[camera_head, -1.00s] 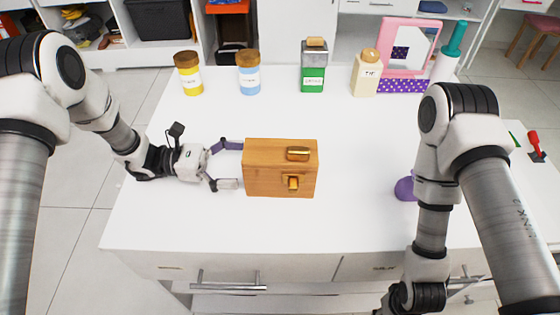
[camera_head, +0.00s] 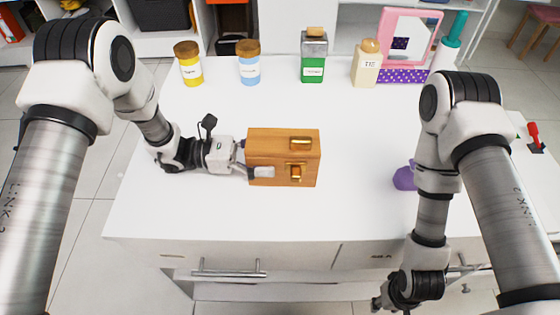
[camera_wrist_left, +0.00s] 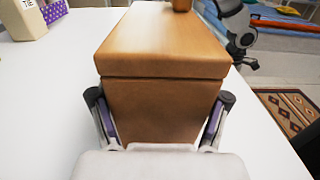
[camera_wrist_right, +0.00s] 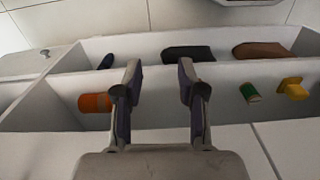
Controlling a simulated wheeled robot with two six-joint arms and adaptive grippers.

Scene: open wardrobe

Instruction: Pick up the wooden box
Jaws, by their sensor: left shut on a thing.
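The wooden box (camera_head: 272,146) is on the white table, with a brass handle on its lid and a clasp on its front. My left gripper (camera_head: 254,162) is shut on the left end of the box, one finger showing along its front face. In the left wrist view, the box (camera_wrist_left: 160,100) stands between the two fingers (camera_wrist_left: 160,117), one on each side. I cannot tell whether its base touches the table. My right gripper (camera_wrist_right: 155,80) is open and empty, low in front of the table, above an open drawer.
Yellow (camera_head: 188,65) and blue (camera_head: 249,64) jars, a green-labelled bottle (camera_head: 313,58) and a cream bottle (camera_head: 366,65) line the back, with a pink mirror (camera_head: 408,38). A purple object (camera_head: 404,177) is at right. The open drawer (camera_wrist_right: 150,115) holds several small items.

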